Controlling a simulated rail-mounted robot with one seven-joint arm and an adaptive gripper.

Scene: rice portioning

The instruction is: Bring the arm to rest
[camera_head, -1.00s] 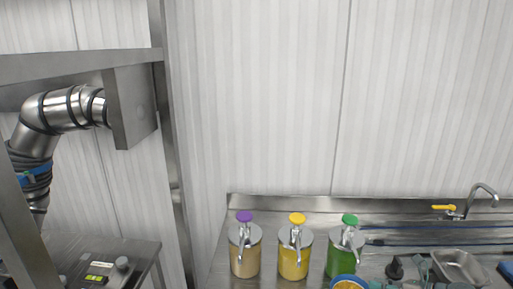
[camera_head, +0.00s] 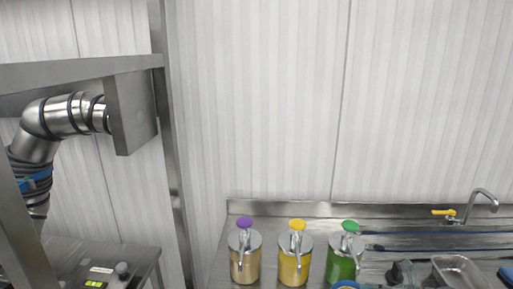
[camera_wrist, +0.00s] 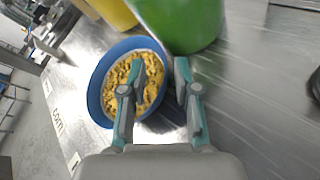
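In the wrist view, my gripper (camera_wrist: 160,75) has two grey and teal fingers standing apart, with nothing between them. It points toward a blue bowl (camera_wrist: 96,92) of yellow-brown food, and the left finger overlaps the bowl's right part in the picture. I cannot tell how far above the bowl the fingers are. The bowl's rim (camera_head: 346,285) barely shows at the bottom edge of the head view. The gripper and my arm's end are not seen in the head view.
Three pump dispensers stand on the metal counter: purple-topped (camera_head: 245,257), yellow-topped (camera_head: 294,260) and green-topped (camera_head: 343,262). The green one looms close beyond the fingers in the wrist view (camera_wrist: 185,25). A metal tray (camera_head: 460,271) and a tap (camera_head: 481,200) are at the right.

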